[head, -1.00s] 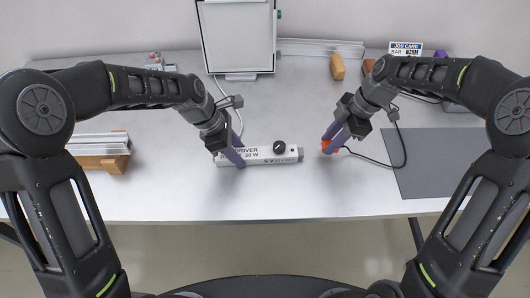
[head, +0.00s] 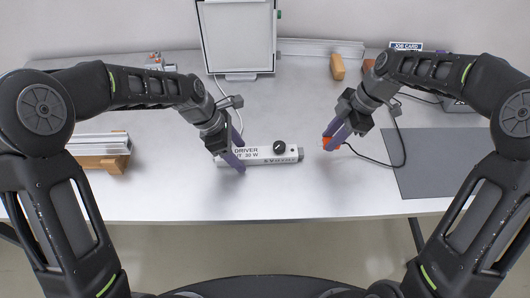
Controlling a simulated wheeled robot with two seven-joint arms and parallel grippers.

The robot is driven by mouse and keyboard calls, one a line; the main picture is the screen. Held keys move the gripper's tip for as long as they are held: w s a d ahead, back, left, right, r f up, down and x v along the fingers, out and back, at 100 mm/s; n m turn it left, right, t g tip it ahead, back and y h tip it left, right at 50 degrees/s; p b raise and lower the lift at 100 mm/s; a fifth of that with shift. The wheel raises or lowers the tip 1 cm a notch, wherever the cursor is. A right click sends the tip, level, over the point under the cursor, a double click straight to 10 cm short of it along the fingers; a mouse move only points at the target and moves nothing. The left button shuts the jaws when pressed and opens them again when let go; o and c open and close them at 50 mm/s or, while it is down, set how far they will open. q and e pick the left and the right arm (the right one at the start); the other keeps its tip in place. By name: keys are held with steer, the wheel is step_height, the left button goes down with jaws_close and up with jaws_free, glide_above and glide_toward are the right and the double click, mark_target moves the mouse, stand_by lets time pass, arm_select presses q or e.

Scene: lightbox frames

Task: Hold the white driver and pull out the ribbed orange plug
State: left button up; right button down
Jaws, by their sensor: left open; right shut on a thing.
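The white driver (head: 265,156) is a long box with a black knob, lying on the table at the middle. Its right end has a grey socket (head: 300,153). My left gripper (head: 236,163) is open, with its purple fingers at the driver's left part, one on either side. My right gripper (head: 336,141) is shut on the orange plug (head: 330,144), which is apart from the driver, to the right of its socket end. A dark cable (head: 372,160) runs from the plug. The fingers hide part of the plug, and its ribs are too small to make out.
A white framed panel (head: 238,35) stands at the back. A grey mat (head: 440,165) lies at the right. Metal profiles on a wooden block (head: 105,162) lie at the left. A wooden block (head: 337,67) and a job card (head: 406,46) are at the back. The front table is clear.

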arm_select(q)
steer(key=v, duration=1.2)
steer(key=shift+d, duration=0.1)
stand_by(0.4)
